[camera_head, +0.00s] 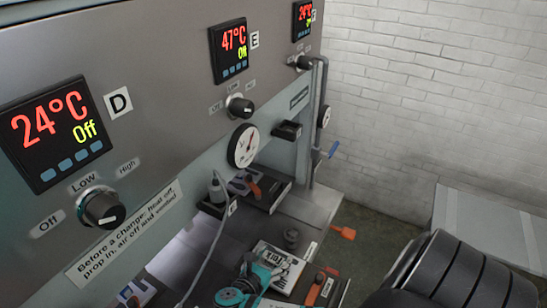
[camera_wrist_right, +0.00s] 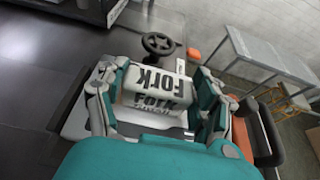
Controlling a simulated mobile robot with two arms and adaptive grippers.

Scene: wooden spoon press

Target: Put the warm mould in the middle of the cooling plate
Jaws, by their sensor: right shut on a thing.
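My right gripper (camera_wrist_right: 155,105) has teal fingers on both sides of a light grey block marked "Fork" (camera_wrist_right: 150,88), and it is shut on this mould. In the head view the teal gripper (camera_head: 257,276) is low in the middle, with the Fork mould (camera_head: 278,263) beside it, partly covered by the fingers. I cannot tell whether the mould touches the surface below it. No cooling plate can be made out for certain; the gripper hides much of the area under the mould. My left gripper is not in view.
A heater panel (camera_head: 160,90) shows 24°C at D and 47°C at E (camera_head: 229,50), both Off. A black handwheel (camera_wrist_right: 162,43) stands just beyond the mould. A dark block with an orange handle (camera_head: 320,287) lies right of it. A hose (camera_head: 207,258) hangs left.

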